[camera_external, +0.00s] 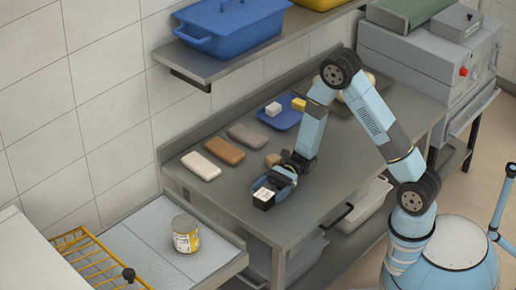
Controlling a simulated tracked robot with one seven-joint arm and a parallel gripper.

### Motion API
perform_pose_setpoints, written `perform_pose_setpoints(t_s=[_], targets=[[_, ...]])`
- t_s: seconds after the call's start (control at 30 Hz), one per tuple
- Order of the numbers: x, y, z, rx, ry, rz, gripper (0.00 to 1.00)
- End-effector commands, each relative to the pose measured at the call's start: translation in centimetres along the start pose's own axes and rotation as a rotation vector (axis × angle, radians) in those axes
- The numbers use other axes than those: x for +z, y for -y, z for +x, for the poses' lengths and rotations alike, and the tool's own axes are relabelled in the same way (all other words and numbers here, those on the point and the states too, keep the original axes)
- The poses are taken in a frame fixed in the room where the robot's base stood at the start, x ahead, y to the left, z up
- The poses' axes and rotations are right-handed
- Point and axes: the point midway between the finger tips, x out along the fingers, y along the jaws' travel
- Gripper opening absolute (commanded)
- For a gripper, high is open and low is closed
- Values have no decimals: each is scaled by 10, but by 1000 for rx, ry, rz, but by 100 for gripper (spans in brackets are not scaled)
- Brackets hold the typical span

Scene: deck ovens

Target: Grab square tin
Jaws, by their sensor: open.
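A small square-sided box with a dark top and a white front, which looks like the square tin (263,199), sits near the front edge of the grey steel counter. My gripper (270,185) is open and low over the counter, right behind the tin. Its fingers reach toward the tin's back; from this view I cannot tell whether they touch it or lie on either side of it. The tin's rear is partly hidden by the gripper.
A tan block (272,160) is close behind my gripper. White (201,166), brown (226,151) and grey (247,135) slabs lie along the wall side. A blue tray (287,121) holds small blocks. A round can (186,234) stands on the lower left surface. A shelf (213,67) overhangs the counter.

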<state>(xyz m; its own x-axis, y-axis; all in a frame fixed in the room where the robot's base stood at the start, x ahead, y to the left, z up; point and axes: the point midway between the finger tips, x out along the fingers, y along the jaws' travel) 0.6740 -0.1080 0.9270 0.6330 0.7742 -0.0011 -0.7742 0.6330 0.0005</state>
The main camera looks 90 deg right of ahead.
Motion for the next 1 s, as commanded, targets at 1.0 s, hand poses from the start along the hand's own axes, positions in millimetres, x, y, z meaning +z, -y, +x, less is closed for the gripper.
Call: perform_pose_setpoints(t_s=[1.0], targets=[[0, 0, 47, 0, 1, 0, 57]])
